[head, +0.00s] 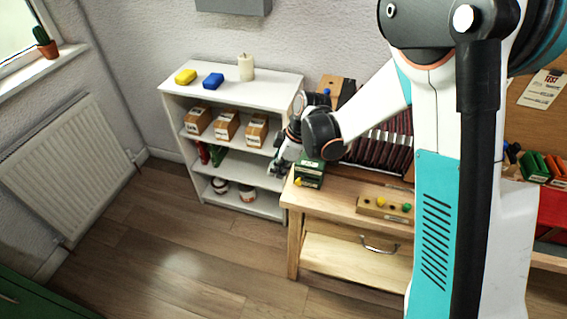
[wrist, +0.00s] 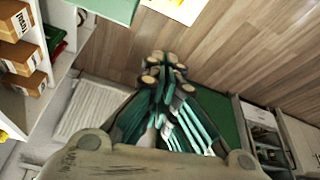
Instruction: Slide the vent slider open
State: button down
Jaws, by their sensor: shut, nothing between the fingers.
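I cannot make out a vent slider for certain in either view. A grey box (head: 233,6) is fixed to the wall at the top of the head view, mostly cut off; I cannot tell whether it is the vent. My gripper (head: 278,170) is in front of the white shelf's right side, close to a green box on the workbench, and well below the grey box. In the wrist view my gripper (wrist: 165,68) is shut and empty, its fingertips together above the floor.
The white shelf (head: 270,78) holds cartons, a yellow block, a blue block and a candle. The workbench (head: 340,190) carries a green box (head: 309,174) and a wooden block with coloured pegs (head: 385,207). A radiator (head: 65,165) stands left. The floor (head: 190,250) between is clear.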

aim_at(299, 180)
jog(key=shift+s+d+f+b, duration=0.1)
jog(key=shift+d+f+b, duration=0.25)
jog(key=shift+d+f, duration=0.4)
jog(key=shift+s+d+f+b, duration=0.1)
jog(key=shift+d+f+b, duration=0.2)
jog(key=shift+d+f, duration=0.35)
jog(key=shift+d+r, duration=0.15)
jog(key=shift+d, duration=0.05)
jog(key=d, duration=0.1)
jog(key=s+d, duration=0.1)
jog(key=d, duration=0.3)
jog(key=shift+s+b, duration=0.4)
jog(key=shift+a, duration=0.1)
